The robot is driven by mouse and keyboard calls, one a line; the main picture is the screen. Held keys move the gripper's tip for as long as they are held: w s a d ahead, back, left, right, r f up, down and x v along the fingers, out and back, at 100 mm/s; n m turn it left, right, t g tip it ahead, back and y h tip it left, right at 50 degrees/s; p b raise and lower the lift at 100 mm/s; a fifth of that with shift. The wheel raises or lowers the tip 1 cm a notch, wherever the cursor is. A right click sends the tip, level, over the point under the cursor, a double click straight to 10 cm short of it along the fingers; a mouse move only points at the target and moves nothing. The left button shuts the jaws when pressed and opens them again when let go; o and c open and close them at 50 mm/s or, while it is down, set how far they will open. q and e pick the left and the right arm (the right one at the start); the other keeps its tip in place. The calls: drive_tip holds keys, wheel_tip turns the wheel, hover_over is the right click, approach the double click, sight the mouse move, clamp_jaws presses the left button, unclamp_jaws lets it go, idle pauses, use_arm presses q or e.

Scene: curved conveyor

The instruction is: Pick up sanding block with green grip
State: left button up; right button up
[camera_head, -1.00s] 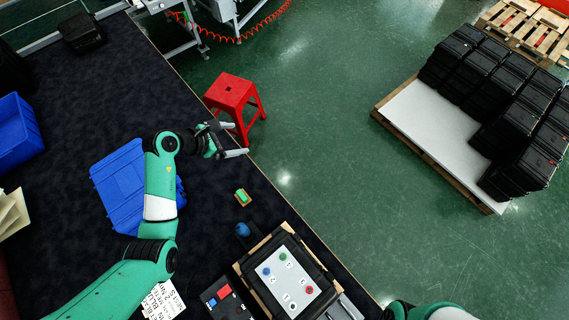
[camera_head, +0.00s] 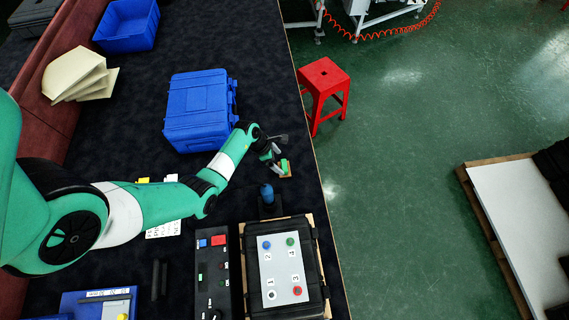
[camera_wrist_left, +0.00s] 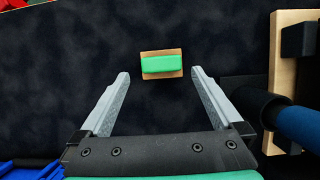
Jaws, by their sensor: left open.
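The sanding block (camera_head: 286,168) has a green grip on a tan base and lies on the dark conveyor surface near its right edge. It also shows in the left wrist view (camera_wrist_left: 161,64), just beyond the fingertips and centred between their lines. My left gripper (camera_head: 281,156) is right by the block in the head view, and its fingers partly cover that area. In the left wrist view my left gripper (camera_wrist_left: 160,73) is open with nothing between its fingers. My right gripper is not in view.
A blue-topped joystick (camera_head: 267,193) and a box with coloured buttons (camera_head: 281,265) stand close to the block. A red stool (camera_head: 324,82) is on the floor beyond the edge.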

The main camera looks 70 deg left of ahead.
sight(284, 165)
use_arm(q)
drive_tip(key=b+x, duration=0.3)
drive_tip(key=x, duration=0.2)
drive_tip(key=shift+w+d+f, duration=0.2)
drive_tip(key=shift+c, duration=0.3)
drive_tip(key=c, duration=1.1)
drive_tip(key=shift+r, duration=0.1)
